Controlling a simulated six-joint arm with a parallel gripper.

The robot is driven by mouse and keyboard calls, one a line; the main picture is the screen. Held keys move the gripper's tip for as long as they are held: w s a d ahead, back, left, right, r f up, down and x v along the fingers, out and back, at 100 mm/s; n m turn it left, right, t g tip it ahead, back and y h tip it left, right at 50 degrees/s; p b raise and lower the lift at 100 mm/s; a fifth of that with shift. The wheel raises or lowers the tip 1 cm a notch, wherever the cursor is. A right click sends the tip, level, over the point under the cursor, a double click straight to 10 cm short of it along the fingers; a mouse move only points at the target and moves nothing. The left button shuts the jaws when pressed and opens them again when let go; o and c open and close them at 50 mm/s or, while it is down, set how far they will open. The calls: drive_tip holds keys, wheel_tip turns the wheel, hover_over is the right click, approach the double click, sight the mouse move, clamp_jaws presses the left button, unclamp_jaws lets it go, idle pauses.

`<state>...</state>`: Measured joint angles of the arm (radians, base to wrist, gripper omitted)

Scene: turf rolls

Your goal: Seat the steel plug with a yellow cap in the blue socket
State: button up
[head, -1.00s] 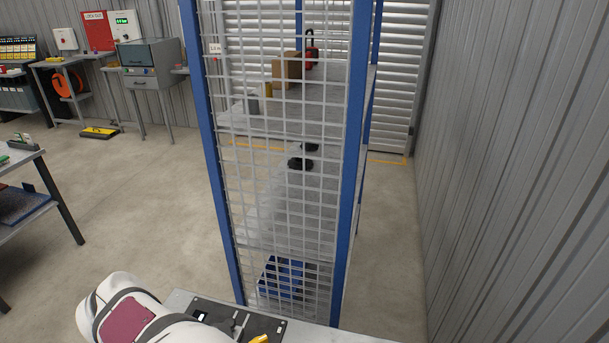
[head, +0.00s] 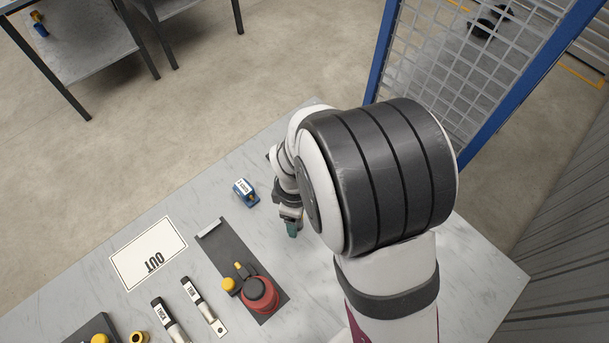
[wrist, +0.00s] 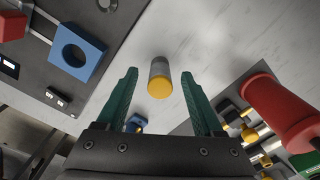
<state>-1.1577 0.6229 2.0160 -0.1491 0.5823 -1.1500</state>
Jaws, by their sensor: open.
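The steel plug (wrist: 159,68) with its yellow cap (wrist: 160,88) is in the wrist view on the pale marbled tabletop. It seems to stand upright with the cap toward the camera. My gripper (wrist: 160,74) is open, its green fingers on either side of the plug in the picture, with gaps showing; I cannot tell the depth between them. The blue socket (wrist: 92,52), a square block with a round hole, is at upper left in the wrist view on a dark plate. In the head view my gripper (head: 291,227) is low over the table; my arm hides the plug and socket.
A red cylinder (wrist: 284,108) is right of my gripper in the wrist view, near yellow-tipped parts.

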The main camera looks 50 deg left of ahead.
clamp_jaws()
idle(0.3)
drive_tip(key=shift+r, duration=0.65)
wheel_tip(320, 180, up, 3)
drive_tip(key=shift+r, duration=0.1)
drive_tip(key=w+d+r, duration=0.6)
drive_tip(key=d, duration=0.3)
drive_tip(key=w+a+r, duration=0.1)
drive_tip(key=w+a, duration=0.3)
drive_tip(key=w, duration=0.5)
drive_tip(key=shift+s+a+f, duration=0.85)
drive_tip(key=shift+a+f, duration=0.85)
drive_tip(key=shift+f, duration=0.05)
drive_tip(key=shift+s+a+f, duration=0.8)
drive_tip(key=shift+a+f, duration=0.85)
drive_tip(key=shift+f, duration=0.05)
drive_tip(key=shift+s+a+f, duration=0.85)
drive_tip(key=shift+a+f, duration=0.85)
drive_tip(key=shift+f, duration=0.05)
